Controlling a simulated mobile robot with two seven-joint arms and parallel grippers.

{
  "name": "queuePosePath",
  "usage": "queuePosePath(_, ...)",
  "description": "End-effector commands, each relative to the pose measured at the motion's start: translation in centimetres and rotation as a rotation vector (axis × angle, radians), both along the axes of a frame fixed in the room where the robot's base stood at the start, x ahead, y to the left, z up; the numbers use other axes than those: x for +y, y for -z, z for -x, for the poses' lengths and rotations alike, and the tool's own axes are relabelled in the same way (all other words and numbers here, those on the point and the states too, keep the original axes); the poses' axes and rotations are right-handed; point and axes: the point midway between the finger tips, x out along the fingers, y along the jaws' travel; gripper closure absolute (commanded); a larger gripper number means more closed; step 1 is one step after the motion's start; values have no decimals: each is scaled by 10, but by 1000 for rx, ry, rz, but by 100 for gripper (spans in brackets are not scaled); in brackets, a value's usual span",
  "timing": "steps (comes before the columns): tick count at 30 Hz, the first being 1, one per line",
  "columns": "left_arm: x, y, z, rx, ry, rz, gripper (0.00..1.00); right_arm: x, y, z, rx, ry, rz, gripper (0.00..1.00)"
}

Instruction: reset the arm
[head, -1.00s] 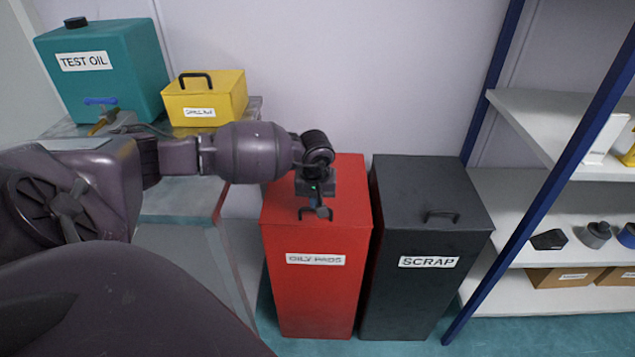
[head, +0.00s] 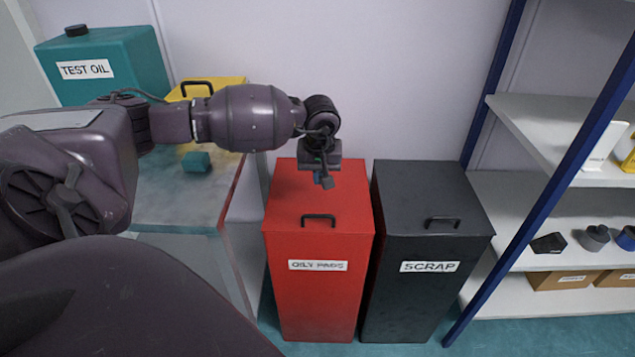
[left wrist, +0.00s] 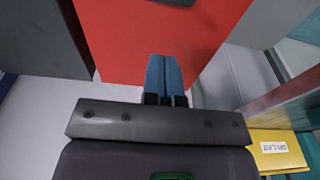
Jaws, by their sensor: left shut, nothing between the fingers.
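My left arm reaches in from the left in the head view. Its gripper (head: 323,180) hangs over the back part of the red OILY PADS bin's lid (head: 290,205), clear of the lid's black handle. In the left wrist view the two blue fingers (left wrist: 164,78) are together with nothing between them, against the red bin (left wrist: 150,25). My right gripper is not in view.
The dark SCRAP bin (head: 430,200) stands right of the red bin. A bench (head: 185,215) at left holds a teal TEST OIL can (head: 120,70), a yellow box (head: 225,88) and a small teal block (head: 196,162). White shelves (head: 530,185) stand at right.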

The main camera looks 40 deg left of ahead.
Motion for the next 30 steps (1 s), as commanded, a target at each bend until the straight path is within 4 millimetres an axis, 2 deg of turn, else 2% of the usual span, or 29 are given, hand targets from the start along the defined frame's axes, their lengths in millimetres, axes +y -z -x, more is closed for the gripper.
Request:
queuePosePath(3,-2,-19,2,-2,1,-1,100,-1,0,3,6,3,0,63)
queuePosePath(9,-5,-34,5,-1,0,0,100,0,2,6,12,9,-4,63)
queuePosePath(19,-5,-37,5,-1,-13,1,100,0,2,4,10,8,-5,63)
queuePosePath(23,-9,-37,0,-41,-110,36,100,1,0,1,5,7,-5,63)
queuePosePath(26,-29,-38,-9,-93,-259,177,100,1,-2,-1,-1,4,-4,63)
queuePosePath(30,-77,-57,-22,-110,-528,518,100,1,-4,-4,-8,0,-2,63)
